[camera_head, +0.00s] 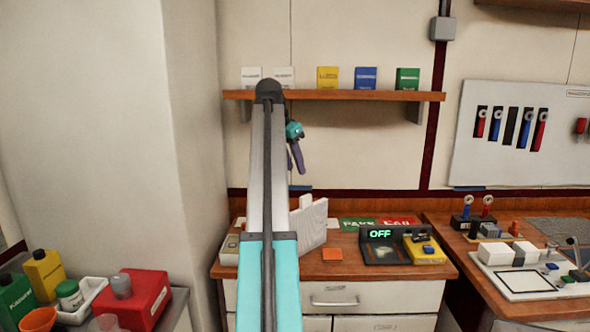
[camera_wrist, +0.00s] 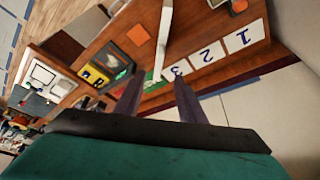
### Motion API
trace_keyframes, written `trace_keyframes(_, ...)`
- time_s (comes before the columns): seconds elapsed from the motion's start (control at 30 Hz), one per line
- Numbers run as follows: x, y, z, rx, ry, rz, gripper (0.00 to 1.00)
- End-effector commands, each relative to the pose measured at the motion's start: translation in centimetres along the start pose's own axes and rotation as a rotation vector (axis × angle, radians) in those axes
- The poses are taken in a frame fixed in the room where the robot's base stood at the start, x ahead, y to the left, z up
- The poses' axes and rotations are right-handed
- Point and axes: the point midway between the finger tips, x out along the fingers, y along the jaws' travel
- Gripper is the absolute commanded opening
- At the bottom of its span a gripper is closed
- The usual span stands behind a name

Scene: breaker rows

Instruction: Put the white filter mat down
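The white filter mat (camera_head: 312,226) stands on edge at the left part of the wooden bench, and my arm hides its left side. In the wrist view the mat (camera_wrist: 164,32) is a narrow white strip seen nearly edge-on, ending near the gap between my fingers. My gripper (camera_head: 294,170) hangs with its purple fingers pointing down, and the picture shows a gap between them and the mat. In the wrist view the fingers of my gripper (camera_wrist: 158,80) are apart with nothing held between them.
Cards numbered 1, 2 and 3 (camera_wrist: 208,54) lie along the bench's back. A green card (camera_head: 358,224) and red card (camera_head: 398,222) lie beside them. An orange square (camera_head: 332,254) and a dark device reading OFF (camera_head: 380,250) are right of the mat. A shelf (camera_head: 340,95) runs above.

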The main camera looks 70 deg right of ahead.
Motion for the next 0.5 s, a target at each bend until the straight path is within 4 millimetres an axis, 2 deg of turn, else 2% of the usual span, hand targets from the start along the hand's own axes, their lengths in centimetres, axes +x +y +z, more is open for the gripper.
trace_keyframes(0.3, 0.57, 0.26, 0.45, 0.013, 0.02, -0.021, 0.36)
trace_keyframes(0.5, 0.2, 0.42, 0.57, 0.012, 0.019, -0.02, 0.36)
